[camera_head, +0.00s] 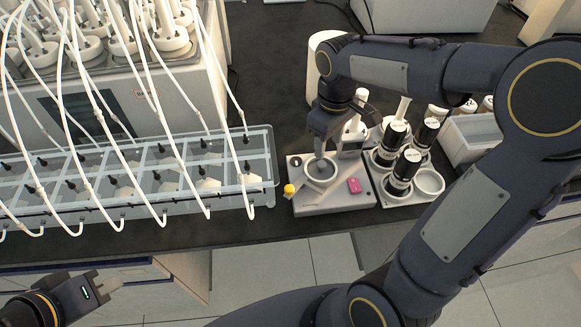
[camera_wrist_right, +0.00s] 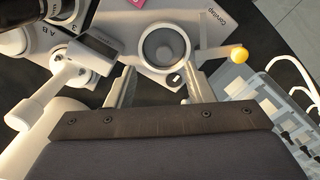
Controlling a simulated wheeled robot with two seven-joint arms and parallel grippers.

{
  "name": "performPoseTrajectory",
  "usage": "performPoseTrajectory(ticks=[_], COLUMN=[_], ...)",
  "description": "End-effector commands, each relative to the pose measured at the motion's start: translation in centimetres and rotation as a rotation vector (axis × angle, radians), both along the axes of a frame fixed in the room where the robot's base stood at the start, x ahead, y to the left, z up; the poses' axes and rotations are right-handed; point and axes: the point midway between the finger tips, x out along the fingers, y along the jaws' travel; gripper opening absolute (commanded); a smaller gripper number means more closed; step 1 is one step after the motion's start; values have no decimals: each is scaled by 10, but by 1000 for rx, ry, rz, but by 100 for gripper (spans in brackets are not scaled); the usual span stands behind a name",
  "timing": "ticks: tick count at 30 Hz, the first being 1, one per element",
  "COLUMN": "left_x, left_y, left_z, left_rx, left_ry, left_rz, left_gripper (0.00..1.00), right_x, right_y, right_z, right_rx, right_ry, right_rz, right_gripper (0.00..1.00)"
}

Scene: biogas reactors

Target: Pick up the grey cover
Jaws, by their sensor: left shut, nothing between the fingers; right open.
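A round grey piece with a pale ring around it, which looks like the grey cover (camera_head: 321,172), sits on a white-grey bench device (camera_head: 335,200). In the right wrist view the cover (camera_wrist_right: 165,47) lies just beyond the fingertips. My right gripper (camera_head: 321,152) points down above it and partly hides it in the head view. The right wrist view shows the right gripper's two fingers (camera_wrist_right: 160,88) apart, with nothing between them. Contact with the cover cannot be told. My left gripper (camera_head: 106,287) is shut and empty at the lower left, away from the bench.
The device carries a yellow knob (camera_head: 289,189) and a pink item (camera_head: 354,185). A rack with black-capped bottles (camera_head: 406,166) stands to its right. A clear tub (camera_head: 262,170) with white tubes is close on its left. Dark bench surface shows in front.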

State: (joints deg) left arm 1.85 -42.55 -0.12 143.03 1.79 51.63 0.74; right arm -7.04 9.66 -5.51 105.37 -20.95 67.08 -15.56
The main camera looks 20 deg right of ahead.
Motion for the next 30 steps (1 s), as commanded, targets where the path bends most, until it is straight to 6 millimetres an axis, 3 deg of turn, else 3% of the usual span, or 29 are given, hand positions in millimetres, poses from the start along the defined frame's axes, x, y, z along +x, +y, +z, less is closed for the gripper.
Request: performPoseTrajectory(ticks=[15,24,30], left_x=[0,0,0], left_y=[0,0,0], left_z=[4,4,4], left_rx=[0,0,0], left_ry=[0,0,0], left_rz=[0,0,0], left_gripper=[0,0,0], right_x=[4,5,5], right_y=[11,11,11], right_z=[-66,-72,-72], right_rx=[1,1,2], right_ry=[4,0,-1], right_rz=[-1,-2,-2], right_gripper=[48,48,24])
